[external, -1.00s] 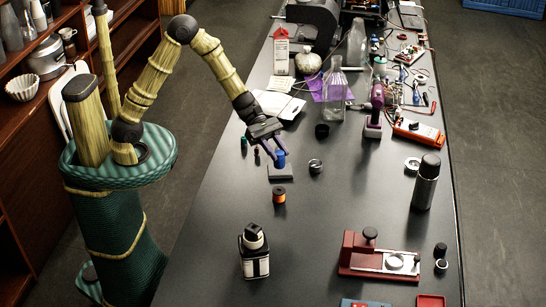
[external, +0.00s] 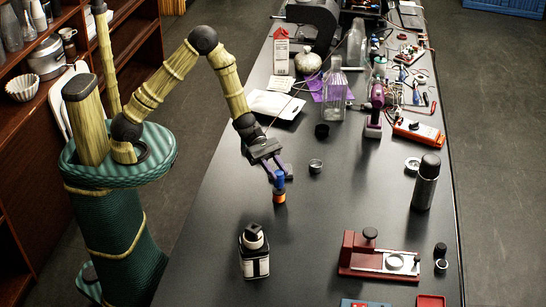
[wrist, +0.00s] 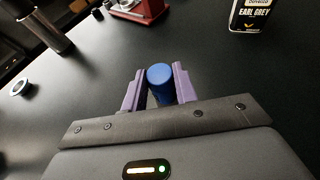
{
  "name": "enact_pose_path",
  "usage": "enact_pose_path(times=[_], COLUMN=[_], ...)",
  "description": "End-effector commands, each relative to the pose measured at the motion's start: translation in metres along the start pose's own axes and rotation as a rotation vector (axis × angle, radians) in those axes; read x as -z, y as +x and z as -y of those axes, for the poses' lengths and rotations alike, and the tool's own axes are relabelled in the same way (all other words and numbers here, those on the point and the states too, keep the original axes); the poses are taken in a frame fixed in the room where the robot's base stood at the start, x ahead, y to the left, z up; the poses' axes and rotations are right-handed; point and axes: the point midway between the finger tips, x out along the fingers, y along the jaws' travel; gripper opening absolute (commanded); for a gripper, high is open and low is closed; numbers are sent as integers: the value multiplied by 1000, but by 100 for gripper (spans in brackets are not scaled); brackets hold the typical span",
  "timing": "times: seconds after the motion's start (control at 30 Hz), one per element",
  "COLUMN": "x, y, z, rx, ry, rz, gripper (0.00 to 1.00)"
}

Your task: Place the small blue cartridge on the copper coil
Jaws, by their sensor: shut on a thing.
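The small blue cartridge (external: 279,178) is upright between the purple fingers of my gripper (external: 275,179), which is shut on it. In the wrist view the cartridge (wrist: 160,82) shows its round blue top between the fingertips (wrist: 159,85). The copper coil (external: 279,196), an orange-copper spool, stands on the bench directly below the cartridge in the external view. I cannot tell whether the cartridge touches the coil. The coil is hidden in the wrist view.
A black-and-white tin (external: 254,255) stands nearer the camera, labelled Earl Grey in the wrist view (wrist: 262,14). A small metal ring-like piece (external: 316,166) lies to the right of the coil. A red device (external: 350,252) sits at the front right.

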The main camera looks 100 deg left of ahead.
Motion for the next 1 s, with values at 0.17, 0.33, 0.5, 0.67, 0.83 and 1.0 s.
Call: enact_pose_path(times=[0.17,0.33,0.5,0.67,0.83,1.0], x=[17,18,20,20,20,19], y=[8,8,9,8,8,8], z=[0,0,0,0,0,0], rx=[1,0,0,0,0,0], ry=[-1,1,1,1,1,1], rz=[1,1,1,1,1,1], gripper=[6,6,6,48,50,50])
